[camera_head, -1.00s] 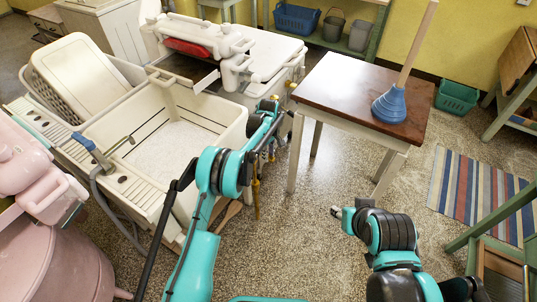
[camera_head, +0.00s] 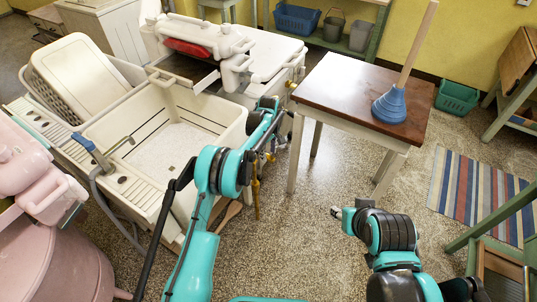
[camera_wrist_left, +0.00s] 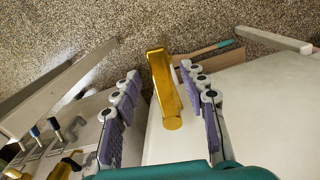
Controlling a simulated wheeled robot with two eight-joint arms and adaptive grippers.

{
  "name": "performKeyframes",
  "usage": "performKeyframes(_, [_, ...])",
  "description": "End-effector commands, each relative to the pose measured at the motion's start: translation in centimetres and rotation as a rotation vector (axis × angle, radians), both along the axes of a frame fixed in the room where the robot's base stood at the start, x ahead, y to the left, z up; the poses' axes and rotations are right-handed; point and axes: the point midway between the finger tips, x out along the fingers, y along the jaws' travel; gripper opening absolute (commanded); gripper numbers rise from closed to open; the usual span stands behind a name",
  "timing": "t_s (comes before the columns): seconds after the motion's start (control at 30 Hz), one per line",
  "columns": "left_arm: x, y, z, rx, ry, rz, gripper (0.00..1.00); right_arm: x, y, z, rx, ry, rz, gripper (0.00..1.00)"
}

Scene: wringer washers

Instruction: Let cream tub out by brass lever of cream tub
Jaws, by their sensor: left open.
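The cream tub (camera_head: 277,53) is the boxy washer with a wringer on top, behind the sink in the head view. In the left wrist view a brass lever (camera_wrist_left: 163,82) stands out between the fingers of my left gripper (camera_wrist_left: 166,88). The fingers are open on either side of it, with gaps showing. In the head view my left wrist is beside the tub's near side, and its fingertips are hidden. My right gripper (camera_head: 337,211) is low over the floor, away from the tub; its fingers are too small to read.
A cream double sink (camera_head: 165,194) stands in front of the tub. A pink washer (camera_head: 50,265) is at the left. A brown-topped table (camera_head: 345,90) with a blue plunger (camera_head: 390,104) stands right of the tub. The speckled floor is open before the table.

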Motion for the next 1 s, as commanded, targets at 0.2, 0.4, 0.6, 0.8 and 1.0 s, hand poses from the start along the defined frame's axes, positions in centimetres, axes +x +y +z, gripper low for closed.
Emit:
performKeyframes(0.2, [0.0, 0.0, 4.8, 0.000, 0.000, 0.000, 0.43, 0.0, 0.0, 0.0, 0.000, 0.000, 0.000, 0.40])
performKeyframes(0.4, [0.0, 0.0, 8.6, 0.000, 0.000, 0.000, 0.43, 0.0, 0.0, 0.0, 0.000, 0.000, 0.000, 0.40])
performKeyframes(0.6, [0.0, 0.0, 10.5, 0.000, 0.000, 0.000, 0.43, 0.0, 0.0, 0.0, 0.000, 0.000, 0.000, 0.40])
performKeyframes(0.8, [0.0, 0.0, 10.7, 0.000, 0.000, 0.000, 0.43, 0.0, 0.0, 0.0, 0.000, 0.000, 0.000, 0.40])
performKeyframes(1.0, [0.0, 0.0, 10.7, 0.000, 0.000, 0.000, 0.43, 0.0, 0.0, 0.0, 0.000, 0.000, 0.000, 0.40])
